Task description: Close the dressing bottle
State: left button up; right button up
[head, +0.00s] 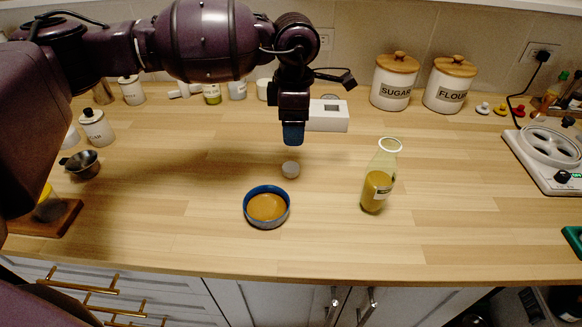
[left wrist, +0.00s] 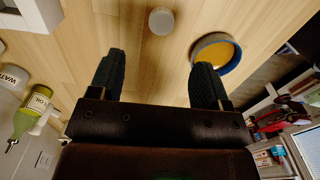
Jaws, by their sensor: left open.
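The dressing bottle (head: 379,178) stands upright on the wooden counter, right of the middle, with an open mouth and yellow-brown dressing in its lower part. A small round whitish cap (head: 291,169) lies on the counter to its left; it also shows near the top of the left wrist view (left wrist: 161,20). My left gripper (head: 293,138) hangs above the counter, behind the cap in the head view. In the left wrist view its two fingers (left wrist: 157,80) are apart with nothing between them. My right gripper is not in view.
A blue-rimmed bowl (head: 267,222) of brown sauce sits in front of the cap. SUGAR (head: 393,88) and FLOUR (head: 447,92) canisters and a white box (head: 328,122) stand at the back. A hot plate (head: 552,150) is at right. Counter between cap and bottle is clear.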

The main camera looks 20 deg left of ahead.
pick_arm(q)
send_over(290, 167)
jog(key=shift+w+d+f+b, duration=0.15)
jog(key=shift+d+f, duration=0.05)
jog(key=shift+f, duration=1.2)
jog(key=shift+w+d+f+b, duration=0.15)
jog(key=shift+f, duration=1.25)
jog(key=f, duration=0.4)
jog(key=shift+s+a+f, duration=0.15)
jog(key=shift+s+a, duration=0.15)
jog(key=shift+f+b, duration=0.3)
jog(key=shift+f, duration=0.2)
jog(key=shift+r, duration=0.1)
jog(key=c, duration=1)
